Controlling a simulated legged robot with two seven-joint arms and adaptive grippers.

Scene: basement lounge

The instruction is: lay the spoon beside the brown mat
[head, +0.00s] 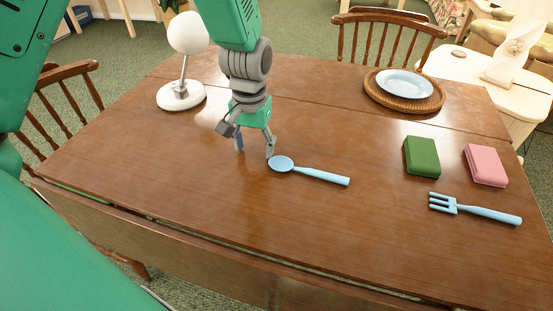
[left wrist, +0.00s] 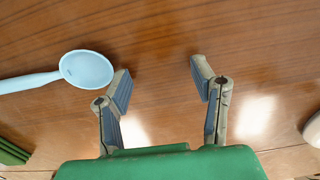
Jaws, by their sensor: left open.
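The light blue spoon (head: 310,171) lies flat on the wooden table, its bowl toward the left and its handle toward the right. In the left wrist view the spoon (left wrist: 86,69) lies at the left, its bowl next to one finger. My left gripper (head: 254,151) points down just left of the spoon's bowl. In the left wrist view the gripper (left wrist: 161,78) is open, with only bare table between its fingers. The round brown woven mat (head: 405,108) is at the back right of the table, with a light blue plate (head: 405,83) on it. My right gripper is not in view.
A white lamp (head: 181,95) stands left of my left gripper. A green block (head: 422,157), a pink block (head: 486,165) and a light blue fork (head: 474,209) lie at the right. The table (head: 330,120) is clear between the spoon and the mat. Chairs stand around.

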